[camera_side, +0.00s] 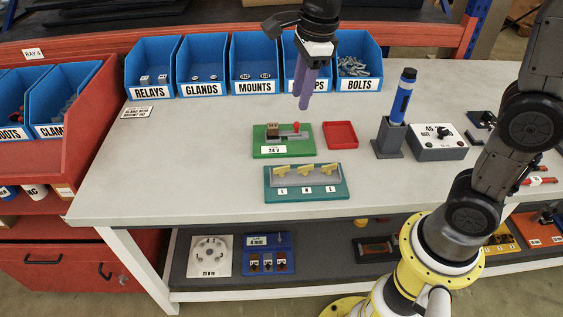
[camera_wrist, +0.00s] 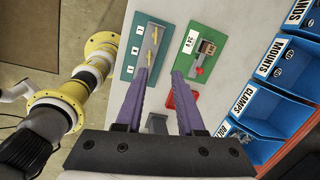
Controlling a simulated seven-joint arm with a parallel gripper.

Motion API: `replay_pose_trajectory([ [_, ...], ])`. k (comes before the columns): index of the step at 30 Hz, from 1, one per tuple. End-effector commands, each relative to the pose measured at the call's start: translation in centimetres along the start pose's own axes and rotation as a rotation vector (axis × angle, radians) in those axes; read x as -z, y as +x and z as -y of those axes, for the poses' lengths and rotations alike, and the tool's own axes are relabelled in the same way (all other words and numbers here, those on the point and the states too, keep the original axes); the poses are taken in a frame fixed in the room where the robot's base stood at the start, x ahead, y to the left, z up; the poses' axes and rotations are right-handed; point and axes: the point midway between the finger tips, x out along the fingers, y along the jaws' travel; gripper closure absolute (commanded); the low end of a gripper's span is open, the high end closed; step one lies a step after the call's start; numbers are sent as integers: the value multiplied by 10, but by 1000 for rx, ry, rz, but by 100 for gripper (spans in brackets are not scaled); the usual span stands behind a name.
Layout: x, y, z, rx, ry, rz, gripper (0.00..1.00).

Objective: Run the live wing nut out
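A teal board (camera_side: 305,196) lies on the bench with three yellow wing nuts in a row: a left one (camera_side: 281,173), a middle one (camera_side: 305,171) and a right one (camera_side: 330,168). Each stands above a small white letter label; the letters are too small to read surely. In the wrist view the board (camera_wrist: 128,70) shows two wing nuts clearly, one (camera_wrist: 154,36) and another (camera_wrist: 149,57); my finger partly covers that end. My gripper (camera_side: 300,101) has purple fingers, pointing down, open and empty, above the bench behind the boards. Its fingers (camera_wrist: 159,73) are well apart.
A green board (camera_side: 259,154) with a 24 V label and red-knobbed lever (camera_side: 296,128) lies behind the teal board. An empty red tray (camera_side: 340,135), a blue tool in a holder (camera_side: 402,97) and a grey dial box (camera_side: 438,147) stand right. Blue bins (camera_side: 203,82) line the back.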

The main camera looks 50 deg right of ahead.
Motion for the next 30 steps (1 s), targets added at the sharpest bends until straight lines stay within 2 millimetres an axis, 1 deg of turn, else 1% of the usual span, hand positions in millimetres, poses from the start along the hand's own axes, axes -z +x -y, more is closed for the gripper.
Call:
replay_pose_trajectory([
  [1, -9, 17, 6, -31, 20, -22, 62],
  [3, -18, 35, 12, -63, 18, -45, 62],
  [6, -26, 56, 14, -99, 6, -72, 62],
  [8, -27, 66, 14, -116, 1, -86, 62],
  [9, -27, 71, 12, -127, -2, -94, 62],
  [14, -27, 83, 8, -141, -9, -104, 62],
  [17, -26, 95, 6, -142, -9, -105, 62],
  [30, -16, 177, -5, -143, -9, -106, 62],
])
